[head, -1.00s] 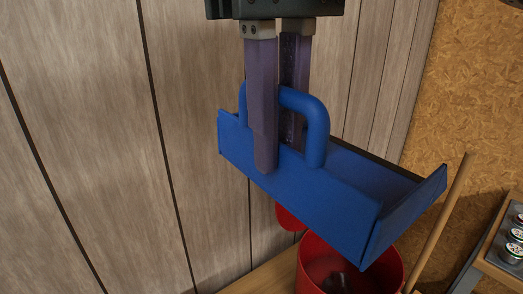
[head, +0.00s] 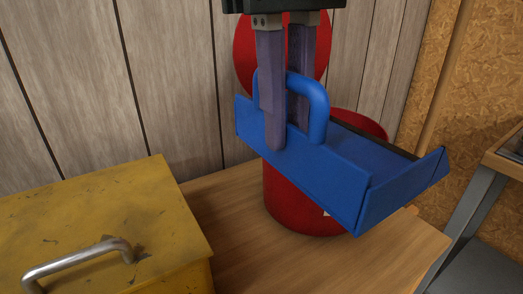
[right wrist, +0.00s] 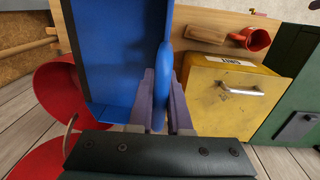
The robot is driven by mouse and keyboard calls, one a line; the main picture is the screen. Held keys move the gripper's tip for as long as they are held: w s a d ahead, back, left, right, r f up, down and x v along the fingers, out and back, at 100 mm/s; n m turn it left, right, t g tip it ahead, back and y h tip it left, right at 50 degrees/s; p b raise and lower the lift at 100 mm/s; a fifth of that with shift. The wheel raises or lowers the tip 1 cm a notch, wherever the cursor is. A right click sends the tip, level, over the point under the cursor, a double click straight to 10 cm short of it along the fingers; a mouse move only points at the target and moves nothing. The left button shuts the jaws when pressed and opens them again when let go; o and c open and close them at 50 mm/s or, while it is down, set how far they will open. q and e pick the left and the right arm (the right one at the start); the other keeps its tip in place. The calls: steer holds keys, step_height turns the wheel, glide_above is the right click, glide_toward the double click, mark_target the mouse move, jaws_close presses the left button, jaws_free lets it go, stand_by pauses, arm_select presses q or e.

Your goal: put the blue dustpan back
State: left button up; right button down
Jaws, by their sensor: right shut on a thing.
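The blue dustpan (head: 310,175) hangs in my right gripper (head: 286,141), tilted down to the right in the head view. The purple fingers are shut on its looped handle (head: 318,110). In the right wrist view the handle (right wrist: 163,75) stands between the two fingers (right wrist: 162,110), and the pan (right wrist: 105,55) reaches away to the left. In the head view the dustpan is in front of a red bin and hides part of it. My left gripper is not in view.
The red bin (head: 290,215) stands on a wooden surface (head: 235,235), its round red lid (head: 253,55) raised behind my gripper. A yellow metal box (head: 130,215) with a silver handle is at the left. The wrist view shows a red mug (right wrist: 258,40) and a green box (right wrist: 300,85).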

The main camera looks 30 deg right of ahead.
steer(key=shift+s+f, duration=0.1)
steer(key=shift+f, duration=0.55)
step_height(320, 180, down, 28)
steer(key=b, duration=1)
steer(key=shift+r, duration=0.25)
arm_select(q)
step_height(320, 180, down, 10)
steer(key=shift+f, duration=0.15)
arm_select(e)
steer(key=c, duration=0.8)
jaws_free()
steer(key=shift+c, duration=0.2)
